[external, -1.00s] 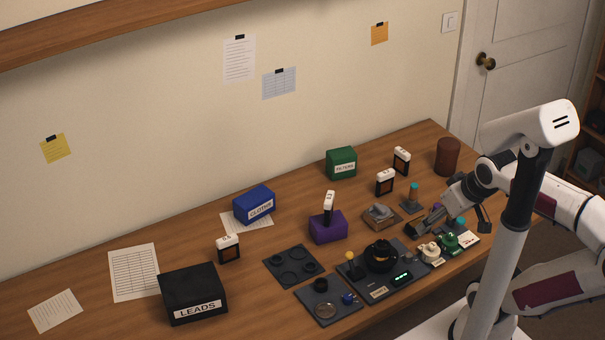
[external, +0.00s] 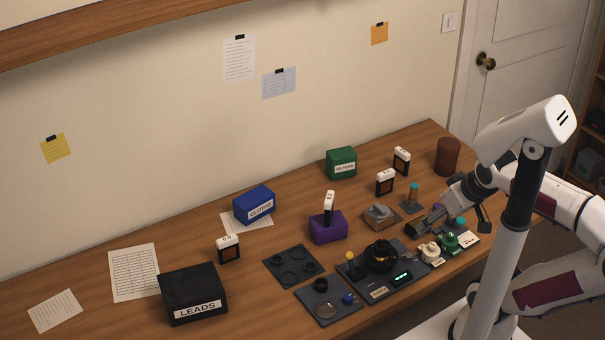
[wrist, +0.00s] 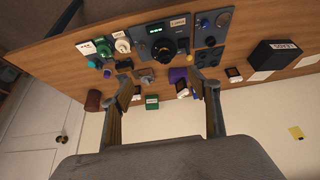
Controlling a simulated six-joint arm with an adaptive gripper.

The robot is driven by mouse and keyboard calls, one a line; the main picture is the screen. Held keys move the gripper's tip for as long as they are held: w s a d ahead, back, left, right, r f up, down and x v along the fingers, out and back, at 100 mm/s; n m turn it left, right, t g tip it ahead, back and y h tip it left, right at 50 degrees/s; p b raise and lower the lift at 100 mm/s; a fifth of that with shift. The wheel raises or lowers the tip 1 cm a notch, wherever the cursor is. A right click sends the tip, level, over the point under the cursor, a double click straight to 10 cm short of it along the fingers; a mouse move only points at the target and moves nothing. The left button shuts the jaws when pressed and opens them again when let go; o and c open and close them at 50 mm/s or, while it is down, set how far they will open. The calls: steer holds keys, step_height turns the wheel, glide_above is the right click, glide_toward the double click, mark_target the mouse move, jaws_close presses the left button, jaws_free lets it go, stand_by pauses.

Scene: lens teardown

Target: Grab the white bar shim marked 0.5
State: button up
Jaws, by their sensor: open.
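Several dark blocks with white bar tops stand on the bench. One (external: 228,247) is left of centre near the black LEADS box, one (external: 329,207) stands upright in the purple block (external: 326,229), and two, nearer (external: 385,182) and farther (external: 401,161), stand right of the green box. The marks on their tops are too small to read surely, so I cannot tell which is 0.5. My gripper (external: 456,217) is open and empty above the bench's right end, apart from them all. In the wrist view its fingers (wrist: 165,86) are spread wide.
The black LEADS box (external: 193,294), blue box (external: 254,205), green box (external: 341,163) and brown cylinder (external: 447,157) stand on the bench. A dark device (external: 381,270) and trays (external: 291,266) fill the front middle. The left bench has papers (external: 134,271) and bare wood.

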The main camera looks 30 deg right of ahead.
steer(key=shift+o, duration=0.4)
steer(key=shift+w, duration=0.15)
steer(key=m+t, duration=1)
steer(key=m, duration=2.2)
glide_above(228, 250)
steer(key=s+d, duration=0.2)
steer(key=s, duration=0.2)
step_height(228, 250, down, 18)
steer(key=f+m, duration=0.1)
steer(key=s+f+m+t, duration=0.1)
steer(key=f, duration=0.1)
steer(key=s+a+f+m+t, duration=0.1)
steer(key=shift+s+f+m, duration=0.25)
steer(key=shift+m, duration=0.15)
steer(key=shift+s+f, duration=0.25)
